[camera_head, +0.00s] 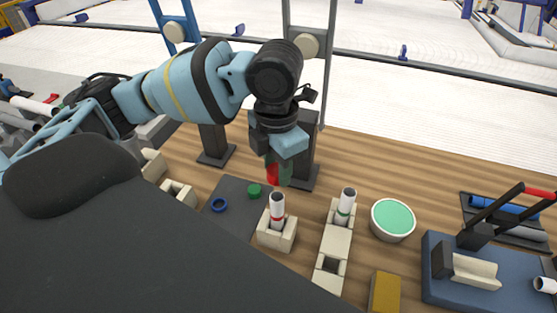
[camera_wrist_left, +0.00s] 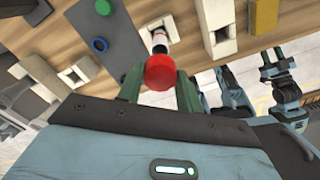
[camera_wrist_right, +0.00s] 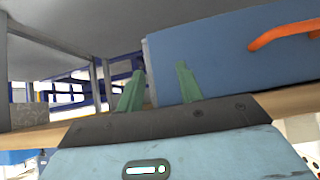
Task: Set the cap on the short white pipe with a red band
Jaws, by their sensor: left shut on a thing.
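My left gripper (camera_head: 279,174) is shut on a red cap (camera_head: 271,172), which also shows between the green fingers in the left wrist view (camera_wrist_left: 159,73). The short white pipe with a red band (camera_head: 277,205) stands upright in a cream block holder (camera_head: 275,238). The cap is held above the pipe and apart from it in the head view. In the left wrist view the cap covers part of the pipe (camera_wrist_left: 160,41). My right gripper (camera_wrist_right: 158,80) is open and empty in the right wrist view, and does not show in the head view.
A white pipe with a green band (camera_head: 346,205) stands in a holder to the right. A green cap (camera_head: 254,190) and a blue ring (camera_head: 219,204) lie on a dark mat (camera_head: 233,215). A round tub (camera_head: 393,220) stands further right. A blue box (camera_wrist_right: 220,50) is before my right gripper.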

